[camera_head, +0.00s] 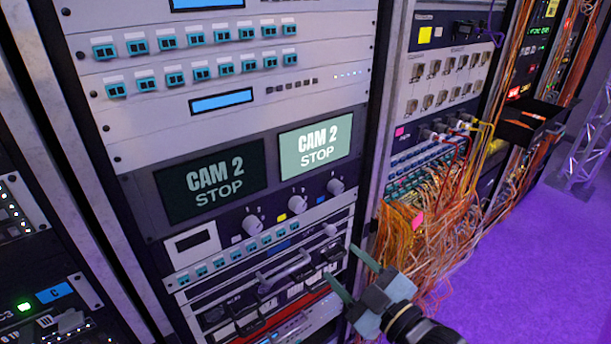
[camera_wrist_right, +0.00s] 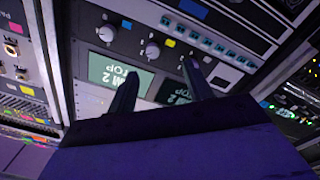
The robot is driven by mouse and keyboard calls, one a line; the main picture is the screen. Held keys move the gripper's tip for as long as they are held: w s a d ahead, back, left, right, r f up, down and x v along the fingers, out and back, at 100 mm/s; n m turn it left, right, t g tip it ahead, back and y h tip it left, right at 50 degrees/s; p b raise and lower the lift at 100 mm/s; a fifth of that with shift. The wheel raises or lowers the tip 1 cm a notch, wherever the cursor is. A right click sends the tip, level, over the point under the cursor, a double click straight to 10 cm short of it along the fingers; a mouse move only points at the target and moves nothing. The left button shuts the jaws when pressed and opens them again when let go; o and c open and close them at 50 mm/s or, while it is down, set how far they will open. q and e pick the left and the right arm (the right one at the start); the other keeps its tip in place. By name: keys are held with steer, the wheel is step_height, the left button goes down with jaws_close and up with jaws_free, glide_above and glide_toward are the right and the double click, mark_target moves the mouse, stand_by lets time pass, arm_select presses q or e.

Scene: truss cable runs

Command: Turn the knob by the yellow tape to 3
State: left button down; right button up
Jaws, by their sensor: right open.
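Three dark knobs with pale faces sit in a row on a panel below two screens. The middle knob (camera_head: 296,202) has a yellow tape (camera_head: 282,217) at its lower left. In the right wrist view, where the panel appears upside down, that knob (camera_wrist_right: 152,50) and the yellow tape (camera_wrist_right: 169,43) lie just beyond the fingertips. Its dial marks are too small to read. My right gripper (camera_head: 341,262) is open and empty, below and right of the knobs in the head view. Its two fingers (camera_wrist_right: 160,68) point toward the panel. My left gripper is not in view.
The left knob (camera_head: 252,224) has a white tape and the right knob (camera_head: 335,186) a blue tape (camera_head: 320,200). A metal handle (camera_head: 285,270) juts out below. Orange cables (camera_head: 405,235) hang right of the rack. Purple floor (camera_head: 545,260) is open at the right.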

mark_target(302, 208)
steer(key=shift+n, duration=0.5)
steer(key=r+p+x, duration=0.1)
steer(key=x, duration=0.3)
steer(key=r+p+x, duration=0.1)
steer(key=x, duration=0.4)
steer(key=r+p+x, duration=0.1)
steer(key=x, duration=0.4)
steer(key=shift+w+d+p, duration=0.15)
steer(key=shift+w+p, duration=0.1)
steer(key=shift+p, duration=0.1)
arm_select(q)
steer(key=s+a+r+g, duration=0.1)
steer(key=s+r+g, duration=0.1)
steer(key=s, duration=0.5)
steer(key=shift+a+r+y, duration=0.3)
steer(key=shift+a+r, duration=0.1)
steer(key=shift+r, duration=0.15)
arm_select(e)
steer(key=c, duration=1)
